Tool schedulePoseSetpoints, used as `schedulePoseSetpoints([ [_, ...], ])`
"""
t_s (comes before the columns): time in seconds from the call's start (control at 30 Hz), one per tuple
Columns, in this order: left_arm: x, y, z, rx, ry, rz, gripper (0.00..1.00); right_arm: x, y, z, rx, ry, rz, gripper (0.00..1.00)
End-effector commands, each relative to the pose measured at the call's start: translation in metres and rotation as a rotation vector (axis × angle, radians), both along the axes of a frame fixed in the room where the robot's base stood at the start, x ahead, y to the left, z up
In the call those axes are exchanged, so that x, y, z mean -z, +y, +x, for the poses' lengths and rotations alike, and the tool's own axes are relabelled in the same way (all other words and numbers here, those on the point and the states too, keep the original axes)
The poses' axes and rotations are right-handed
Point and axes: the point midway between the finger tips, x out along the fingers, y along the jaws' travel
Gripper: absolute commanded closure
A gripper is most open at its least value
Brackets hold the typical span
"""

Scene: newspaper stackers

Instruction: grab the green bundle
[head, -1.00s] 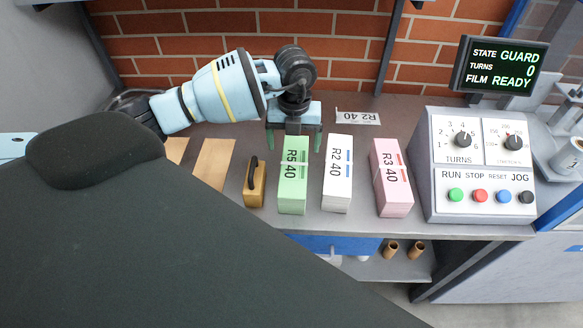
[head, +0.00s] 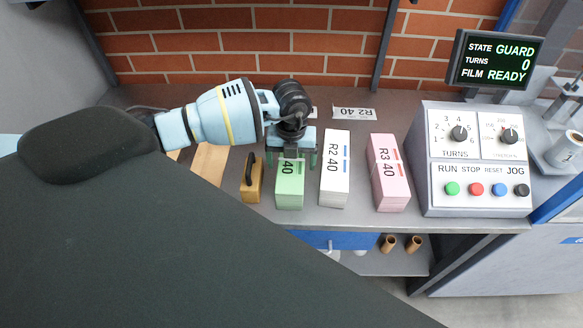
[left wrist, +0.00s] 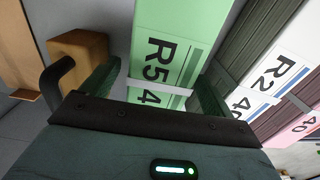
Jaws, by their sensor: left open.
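The green bundle (head: 289,194), marked R5 40, stands on the grey worktop between a tan block with a black handle and the white bundle. My left gripper (head: 296,161) is over its rear part, pointing down and open. In the left wrist view the green bundle (left wrist: 176,28) lies between the two spread fingers, with a pale band across it. A gap shows on the left side; I cannot tell whether the right finger touches it. The gripper hides the bundle's back end in the head view. My right gripper is not in view.
The white bundle (head: 335,172), marked R2 40, stands close on the right, then the pink bundle (head: 388,175). The handled tan block (head: 251,185) is close on the left. A control box (head: 470,160) stands further right. A brick wall (head: 240,45) is behind.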

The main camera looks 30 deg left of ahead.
Motion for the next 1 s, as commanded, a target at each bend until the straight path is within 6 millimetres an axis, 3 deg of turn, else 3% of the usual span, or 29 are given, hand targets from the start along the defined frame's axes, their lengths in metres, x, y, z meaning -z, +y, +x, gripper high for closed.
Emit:
schedulePoseSetpoints([
  [0.17, -0.0005, -0.0001, 0.0002, 0.000, -0.001, 0.000, 0.15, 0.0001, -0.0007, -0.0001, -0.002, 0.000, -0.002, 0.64],
  [0.77, -0.0009, -0.0001, 0.0003, 0.000, -0.001, 0.000, 0.94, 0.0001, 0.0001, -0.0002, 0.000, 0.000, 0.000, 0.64],
  [1.0, -0.0036, -0.0002, 0.0016, 0.000, -0.005, -0.001, 0.97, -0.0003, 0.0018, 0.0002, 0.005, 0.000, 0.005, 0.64],
])
